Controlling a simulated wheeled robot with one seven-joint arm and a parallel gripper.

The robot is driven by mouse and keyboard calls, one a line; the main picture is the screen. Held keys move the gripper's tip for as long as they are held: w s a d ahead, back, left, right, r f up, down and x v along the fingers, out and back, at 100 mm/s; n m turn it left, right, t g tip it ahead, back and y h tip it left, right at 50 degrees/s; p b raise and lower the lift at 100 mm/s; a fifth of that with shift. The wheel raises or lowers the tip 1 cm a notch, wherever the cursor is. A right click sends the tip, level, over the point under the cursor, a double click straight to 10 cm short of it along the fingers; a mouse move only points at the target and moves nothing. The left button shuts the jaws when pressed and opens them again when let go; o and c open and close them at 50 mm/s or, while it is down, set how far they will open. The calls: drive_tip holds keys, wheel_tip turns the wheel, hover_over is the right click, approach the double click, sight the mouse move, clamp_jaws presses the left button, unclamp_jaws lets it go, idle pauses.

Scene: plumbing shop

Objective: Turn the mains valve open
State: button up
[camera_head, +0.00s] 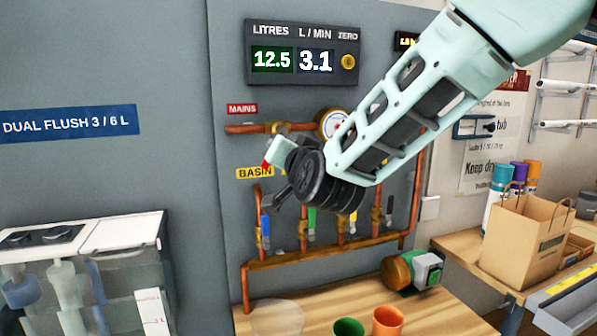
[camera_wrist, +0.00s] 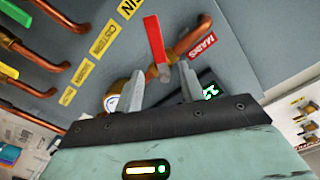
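The mains valve's red lever (camera_wrist: 156,42) shows in the wrist view beside the red MAINS label (camera_wrist: 201,46). In the head view only a bit of red lever (camera_head: 266,165) shows; my gripper hides the rest. The copper mains pipe (camera_head: 243,129) runs under the MAINS label (camera_head: 242,109). My gripper (camera_head: 272,178) is in front of the panel at this valve. In the wrist view its fingers (camera_wrist: 160,73) are apart, with the lever's grey end between them. I cannot tell whether either finger touches the lever.
Lower copper branches with coloured levers (camera_head: 312,222) sit below my gripper. A round gauge (camera_head: 331,123) is close to my arm. The display (camera_head: 302,55) reads 12.5 litres and 3.1 L/min. Cups (camera_head: 387,321) stand on the wooden bench (camera_head: 450,312).

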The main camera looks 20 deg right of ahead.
drive_tip(key=s+b, duration=0.1)
drive_tip(key=s, duration=0.8)
drive_tip(key=shift+b, duration=0.3)
